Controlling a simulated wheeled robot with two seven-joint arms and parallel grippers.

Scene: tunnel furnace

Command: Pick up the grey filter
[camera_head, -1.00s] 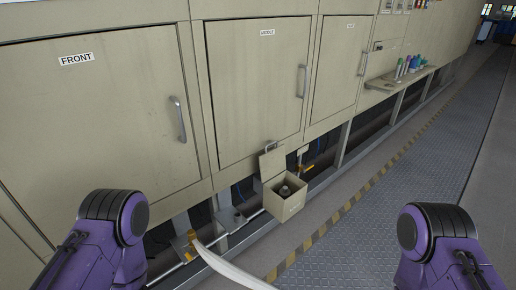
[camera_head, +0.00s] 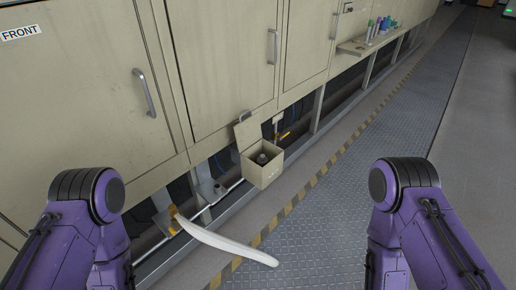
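A grey filter (camera_head: 262,158) appears to sit inside a small beige box (camera_head: 263,175) mounted low on the furnace, with its lid (camera_head: 248,131) standing open. Only the filter's dark round top shows; the box walls hide the rest. My two purple arms come in at the lower left and lower right of the head view, well apart from the box. Neither gripper shows in the picture.
Beige furnace doors with handles line the left and back. A white curved hose-like piece (camera_head: 225,243) hangs from a yellow-handled valve below the furnace. A shelf (camera_head: 365,46) holds several coloured bottles. The patterned metal walkway (camera_head: 330,210) is clear.

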